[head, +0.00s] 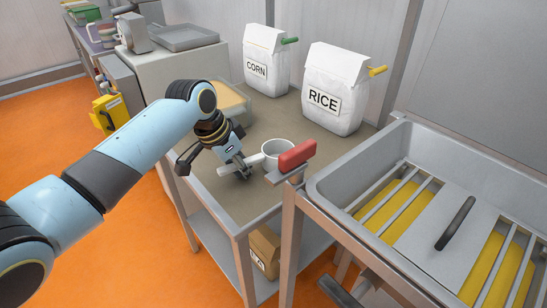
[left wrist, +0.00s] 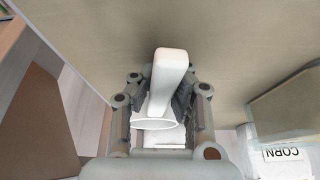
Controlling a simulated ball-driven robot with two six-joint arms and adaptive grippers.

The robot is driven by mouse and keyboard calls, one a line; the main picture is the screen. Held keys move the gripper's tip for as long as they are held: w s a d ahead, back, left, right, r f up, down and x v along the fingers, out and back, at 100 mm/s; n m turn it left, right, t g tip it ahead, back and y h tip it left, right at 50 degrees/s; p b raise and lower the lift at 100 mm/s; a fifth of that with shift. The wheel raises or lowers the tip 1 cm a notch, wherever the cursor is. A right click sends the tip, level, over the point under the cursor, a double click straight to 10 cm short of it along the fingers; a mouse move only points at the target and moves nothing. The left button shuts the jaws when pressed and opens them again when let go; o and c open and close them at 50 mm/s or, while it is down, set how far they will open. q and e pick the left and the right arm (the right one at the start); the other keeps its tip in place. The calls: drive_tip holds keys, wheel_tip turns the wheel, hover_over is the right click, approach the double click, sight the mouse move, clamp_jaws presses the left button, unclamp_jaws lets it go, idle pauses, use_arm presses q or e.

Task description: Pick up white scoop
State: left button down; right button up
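My left gripper (head: 238,168) reaches down at the handle. In the left wrist view the scoop (left wrist: 170,70) shows its handle between the two fingers of the left gripper (left wrist: 166,95), with the cup rim below it. The dark finger pads are close on both sides of the handle. Whether they press on it cannot be told. My right gripper is not in view.
White bags marked CORN (head: 265,62) and RICE (head: 335,90) stand behind the scoop.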

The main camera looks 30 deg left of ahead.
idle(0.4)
use_arm(q)
wheel_tip(320, 180, up, 10)
drive_tip(key=shift+r+p, duration=0.25)
drive_tip(key=shift+p, duration=0.05)
idle(0.4)
